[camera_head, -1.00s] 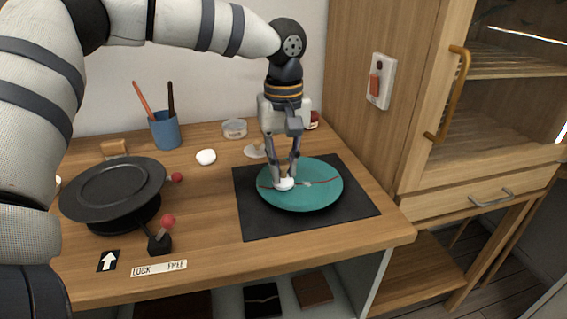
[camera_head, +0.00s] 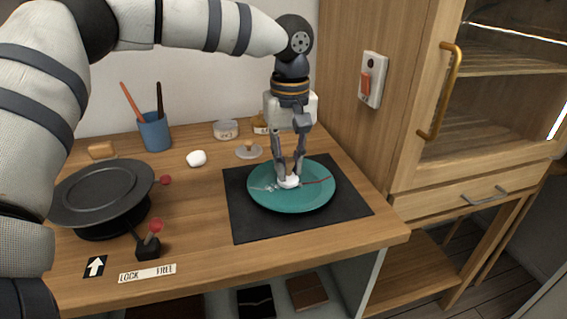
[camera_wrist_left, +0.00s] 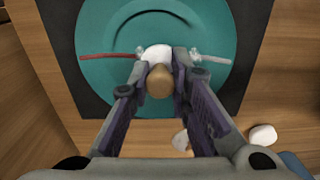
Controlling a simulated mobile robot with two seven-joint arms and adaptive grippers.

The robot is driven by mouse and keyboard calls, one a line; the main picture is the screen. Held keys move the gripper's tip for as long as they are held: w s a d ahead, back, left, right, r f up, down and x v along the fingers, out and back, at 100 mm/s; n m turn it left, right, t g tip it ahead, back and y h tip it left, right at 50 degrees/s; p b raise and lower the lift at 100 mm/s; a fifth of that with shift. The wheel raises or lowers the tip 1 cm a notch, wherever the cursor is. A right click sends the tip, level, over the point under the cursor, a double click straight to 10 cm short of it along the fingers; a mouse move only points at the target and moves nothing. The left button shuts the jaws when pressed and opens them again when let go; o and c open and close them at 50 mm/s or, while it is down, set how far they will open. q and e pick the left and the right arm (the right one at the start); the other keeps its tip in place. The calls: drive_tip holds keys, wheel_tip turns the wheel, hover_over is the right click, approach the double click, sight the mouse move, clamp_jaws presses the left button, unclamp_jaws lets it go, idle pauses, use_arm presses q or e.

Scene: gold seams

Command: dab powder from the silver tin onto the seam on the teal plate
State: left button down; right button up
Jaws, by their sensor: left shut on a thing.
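The teal plate (camera_head: 291,203) lies on a dark mat. A seam crosses it: its left part (camera_head: 263,188) is silvery and its right part (camera_head: 319,181) red. My left gripper (camera_head: 290,178) points down over the plate's middle, shut on a white puff with a wooden knob (camera_wrist_left: 159,80). The puff (camera_head: 289,183) is at the seam and hides its middle; I cannot tell whether it touches. In the left wrist view the red part (camera_wrist_left: 107,57) is at left, the silvery part (camera_wrist_left: 211,60) at right. A silvery tin (camera_head: 226,129) stands at the back. My right gripper is not in view.
A yellowish tin (camera_head: 261,124) and a pale dish with a tan knob (camera_head: 248,151) stand behind the plate. A white lump (camera_head: 196,158), a blue cup of brushes (camera_head: 155,134) and a black turntable (camera_head: 103,192) are at left. A wooden cabinet (camera_head: 485,190) stands at right.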

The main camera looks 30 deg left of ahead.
use_arm(q)
drive_tip(key=shift+w+d, duration=0.1)
drive_tip(key=shift+d, duration=0.25)
drive_tip(key=shift+w+d, duration=0.15)
drive_tip(key=shift+d, duration=0.35)
drive_tip(key=shift+w+f+b, duration=0.25)
drive_tip(key=shift+w+b, duration=0.1)
drive_tip(key=shift+w, duration=0.3)
drive_tip(key=shift+w+d+r, duration=0.1)
drive_tip(key=shift+d+r, duration=0.1)
drive_tip(key=shift+d, duration=0.05)
drive_tip(key=shift+w+d, duration=0.25)
drive_tip(key=shift+d, duration=0.35)
drive_tip(key=shift+w+a, duration=0.2)
drive_tip(key=shift+a, duration=0.1)
drive_tip(key=shift+s+d+r, duration=0.1)
drive_tip(key=shift+s+r, duration=0.1)
drive_tip(key=shift+s, duration=0.1)
drive_tip(key=shift+f, duration=0.1)
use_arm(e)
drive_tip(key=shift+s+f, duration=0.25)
